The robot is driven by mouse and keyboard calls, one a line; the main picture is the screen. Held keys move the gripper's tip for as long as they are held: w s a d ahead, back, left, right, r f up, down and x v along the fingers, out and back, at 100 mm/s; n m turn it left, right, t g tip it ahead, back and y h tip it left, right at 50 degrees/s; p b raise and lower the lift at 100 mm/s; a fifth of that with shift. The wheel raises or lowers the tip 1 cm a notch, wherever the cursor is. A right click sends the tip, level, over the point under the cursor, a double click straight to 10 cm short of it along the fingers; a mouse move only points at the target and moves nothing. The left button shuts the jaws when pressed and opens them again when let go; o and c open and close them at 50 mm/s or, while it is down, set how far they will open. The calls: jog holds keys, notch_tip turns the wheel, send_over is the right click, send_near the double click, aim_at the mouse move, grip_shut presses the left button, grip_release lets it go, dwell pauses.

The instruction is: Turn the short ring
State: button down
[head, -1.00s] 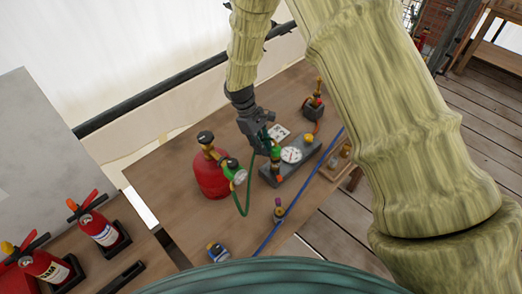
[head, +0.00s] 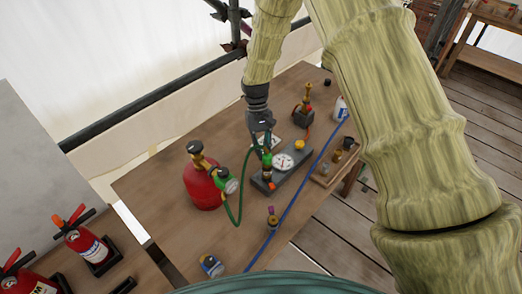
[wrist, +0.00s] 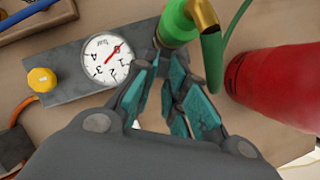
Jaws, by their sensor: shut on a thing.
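My gripper (head: 264,147) reaches down to the grey block (head: 290,172) on the wooden bench. The block carries a white dial gauge (head: 283,161), also clear in the wrist view (wrist: 107,59), and a green fitting (head: 267,159) at its near-left end. In the wrist view my teal fingers (wrist: 174,52) are closed at the base of the green fitting (wrist: 176,26), beside its brass elbow (wrist: 204,14). The fingers hide what they grip, so I cannot make out the short ring separately.
A red cylinder (head: 202,187) with a green-rimmed gauge stands left of the block. A green hose (head: 239,205) links it to the fitting. A yellow knob (head: 300,145) tops the block's far end. A blue hose (head: 298,200) crosses the bench to the right.

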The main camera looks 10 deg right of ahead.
jog(key=shift+d, duration=0.1)
dwell(0.5)
jog(key=c, duration=1.4)
grip_release()
jog(key=shift+c, duration=0.2)
jog(key=shift+r, duration=0.1)
jog(key=v, duration=1.1)
jog(key=shift+w+r, duration=0.2)
jog(key=shift+r, duration=0.15)
jog(key=shift+d, duration=0.15)
